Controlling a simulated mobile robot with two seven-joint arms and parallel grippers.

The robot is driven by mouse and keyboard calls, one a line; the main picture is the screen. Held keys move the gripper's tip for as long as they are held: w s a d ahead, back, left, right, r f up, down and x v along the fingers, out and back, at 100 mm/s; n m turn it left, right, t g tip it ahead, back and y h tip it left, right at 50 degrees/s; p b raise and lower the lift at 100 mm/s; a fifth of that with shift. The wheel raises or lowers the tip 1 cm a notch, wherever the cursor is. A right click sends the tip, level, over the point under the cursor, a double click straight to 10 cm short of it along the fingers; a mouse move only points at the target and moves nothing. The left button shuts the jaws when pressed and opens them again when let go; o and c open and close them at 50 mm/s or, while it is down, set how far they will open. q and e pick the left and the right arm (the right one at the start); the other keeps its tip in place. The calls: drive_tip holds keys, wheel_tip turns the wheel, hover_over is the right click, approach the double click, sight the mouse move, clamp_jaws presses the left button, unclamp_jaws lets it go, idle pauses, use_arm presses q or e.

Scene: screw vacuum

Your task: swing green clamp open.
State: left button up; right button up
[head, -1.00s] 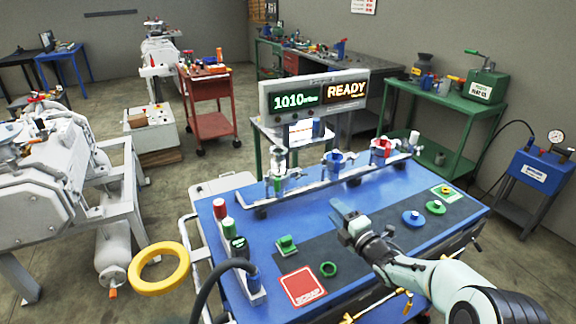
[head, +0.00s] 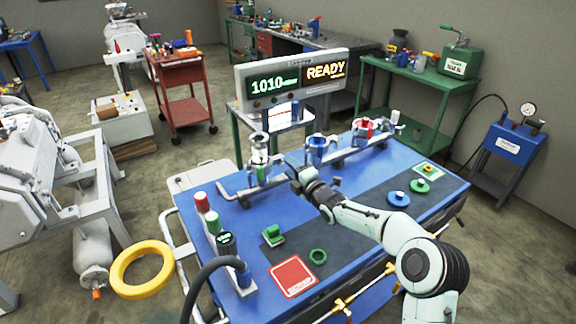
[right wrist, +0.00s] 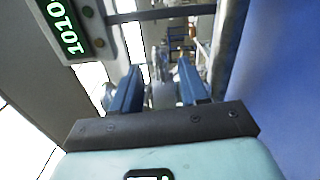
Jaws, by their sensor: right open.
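The manifold rail carries three fittings with clamps. The left fitting (head: 259,158) shows a small green clamp (head: 261,173) low on it, partly hidden and too small to tell whether its latch is open. My right gripper (head: 294,170) is open and empty, just right of this fitting and apart from it in the head view. In the right wrist view, its two blue fingers (right wrist: 160,88) stand apart with silvery metal parts beyond them. A separate green block-like part (head: 273,235) lies on the dark mat. My left gripper is not in view.
The blue clamp (head: 320,147) and red clamp (head: 365,129) sit further right on the rail. The display (head: 292,82) reading READY stands behind. A green ring (head: 318,257), the red scrap square (head: 293,277) and capped cylinders (head: 203,203) occupy the bench front.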

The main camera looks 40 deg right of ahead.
drive_tip(key=shift+w+d, duration=0.1)
drive_tip(key=shift+w, duration=0.85)
clamp_jaws()
drive_tip(key=shift+w, duration=0.1)
